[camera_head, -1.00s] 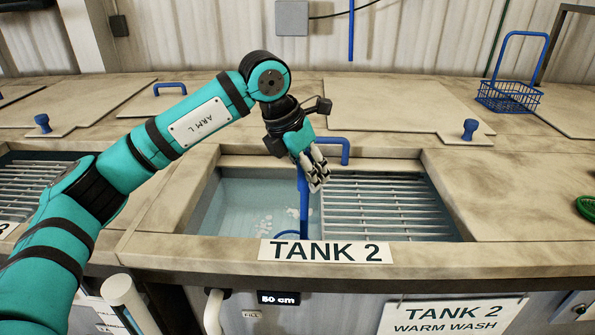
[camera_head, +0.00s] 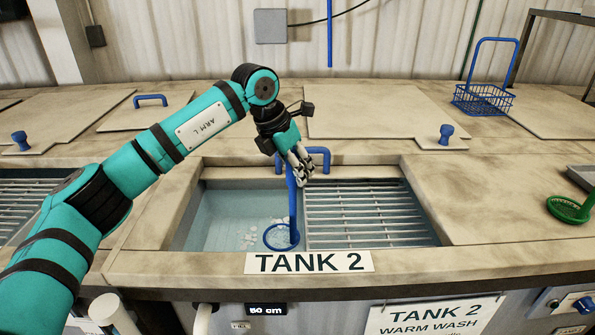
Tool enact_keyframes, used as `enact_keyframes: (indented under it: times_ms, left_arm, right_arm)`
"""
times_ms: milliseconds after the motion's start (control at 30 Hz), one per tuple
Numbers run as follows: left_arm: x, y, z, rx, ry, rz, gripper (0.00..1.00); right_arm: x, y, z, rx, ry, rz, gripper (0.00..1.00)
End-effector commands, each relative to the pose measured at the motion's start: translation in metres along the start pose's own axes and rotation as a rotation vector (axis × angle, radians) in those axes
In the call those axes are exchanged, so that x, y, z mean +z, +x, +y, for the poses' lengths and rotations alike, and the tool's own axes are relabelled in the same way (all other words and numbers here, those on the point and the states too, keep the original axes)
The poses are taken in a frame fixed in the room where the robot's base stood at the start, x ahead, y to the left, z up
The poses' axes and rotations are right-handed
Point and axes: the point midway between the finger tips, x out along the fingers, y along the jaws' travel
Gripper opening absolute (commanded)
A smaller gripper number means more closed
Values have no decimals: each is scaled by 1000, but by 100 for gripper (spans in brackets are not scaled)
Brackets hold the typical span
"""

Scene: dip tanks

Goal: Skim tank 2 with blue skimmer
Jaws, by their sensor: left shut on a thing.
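My left gripper (camera_head: 301,164) is shut on the upright handle of the blue skimmer (camera_head: 292,205), over the open part of tank 2 (camera_head: 222,222). The skimmer's round hoop (camera_head: 268,240) shows at the water near the tank's front, beside the slatted rack. White foam or scum (camera_head: 248,238) floats just left of the hoop; whether any is inside it I cannot tell clearly. The "TANK 2" label (camera_head: 310,262) is on the front rim. My right gripper is not in view.
A slatted grey rack (camera_head: 370,212) covers the tank's right half. A blue wire basket (camera_head: 484,98) stands at the back right. A green skimmer-like hoop (camera_head: 568,209) lies at the right edge.

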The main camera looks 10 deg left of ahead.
Motion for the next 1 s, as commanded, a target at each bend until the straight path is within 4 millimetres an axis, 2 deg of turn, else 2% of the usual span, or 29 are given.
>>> enact_keyframes:
  times_ms: [633,833,1000]
  left_arm:
    - [38,6,42,0,0,-1,0]
    - [40,9,48,1,1,-2,0]
    - [33,6,55,2,-1,-2,0]
  right_arm:
    - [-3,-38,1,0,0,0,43]
    - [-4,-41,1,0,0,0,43]
    - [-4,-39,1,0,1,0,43]
